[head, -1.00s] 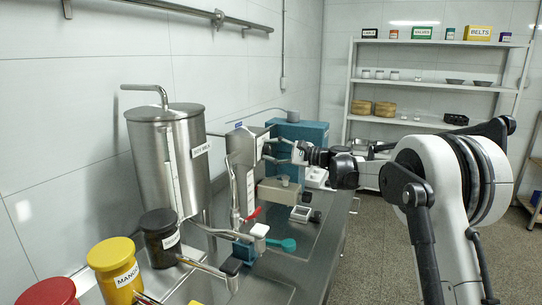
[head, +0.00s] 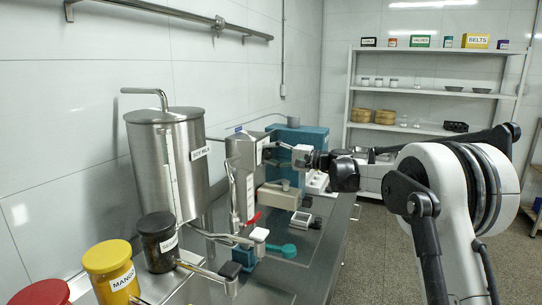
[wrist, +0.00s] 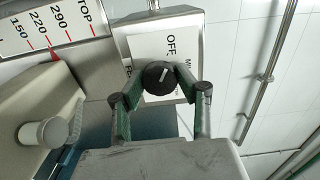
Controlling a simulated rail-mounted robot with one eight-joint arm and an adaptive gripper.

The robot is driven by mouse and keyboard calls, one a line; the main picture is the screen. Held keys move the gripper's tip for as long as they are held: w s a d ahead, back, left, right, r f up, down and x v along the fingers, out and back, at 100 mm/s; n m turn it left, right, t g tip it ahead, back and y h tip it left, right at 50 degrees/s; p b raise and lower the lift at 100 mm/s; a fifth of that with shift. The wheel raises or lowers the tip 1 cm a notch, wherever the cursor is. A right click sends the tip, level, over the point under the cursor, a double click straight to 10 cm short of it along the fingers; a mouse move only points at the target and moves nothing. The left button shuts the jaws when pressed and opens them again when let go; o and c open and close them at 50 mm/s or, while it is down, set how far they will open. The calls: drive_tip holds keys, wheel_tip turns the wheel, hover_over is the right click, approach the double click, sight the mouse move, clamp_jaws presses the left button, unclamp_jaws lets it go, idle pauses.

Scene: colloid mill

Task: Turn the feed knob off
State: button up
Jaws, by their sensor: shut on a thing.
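The feed knob (wrist: 158,75) is a round black knob with a short white pointer line, on a white label plate (wrist: 145,48) marked OFF. In the wrist view the pointer lies at a slant, toward upper right; OFF is printed above the knob. Other words beside it are partly hidden. In the head view my gripper (head: 299,155) reaches the grey upright mill unit (head: 246,160) from the right, and the knob cannot be made out there.
A steel soy milk hopper (head: 165,165) stands left of the mill. Black, yellow (head: 110,275) and red jars line the front left. A red-handled lever, a teal scoop (head: 282,251) and small devices lie on the steel bench. A scale plate (wrist: 55,30) adjoins the knob plate.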

drive_tip(key=o, duration=1.2)
drive_tip(key=shift+d, duration=0.15)
drive_tip(key=v, duration=1.2)
drive_tip(key=shift+s, duration=0.15)
